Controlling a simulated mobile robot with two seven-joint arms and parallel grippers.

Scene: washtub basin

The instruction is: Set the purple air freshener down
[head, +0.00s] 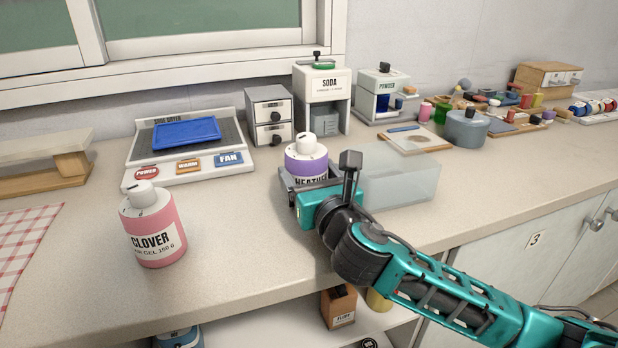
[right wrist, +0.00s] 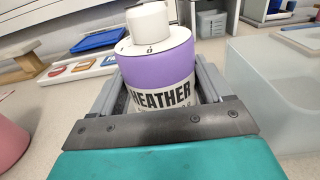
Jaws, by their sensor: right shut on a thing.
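The purple air freshener (head: 306,160) is a round bottle with a white cap and a label reading HEATHER. It is upright at the middle of the counter, and it also fills the centre of the right wrist view (right wrist: 160,72). My right gripper (head: 303,182) is shut on it, with a finger on each side of its body. The bottle's base is hidden by the gripper, so I cannot tell whether it touches the counter (head: 230,250). My left gripper is not in view.
A pink CLOVER bottle (head: 153,230) stands to the left. A clear basin (head: 400,182) is close on the right. Counter between the pink bottle and my gripper is clear.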

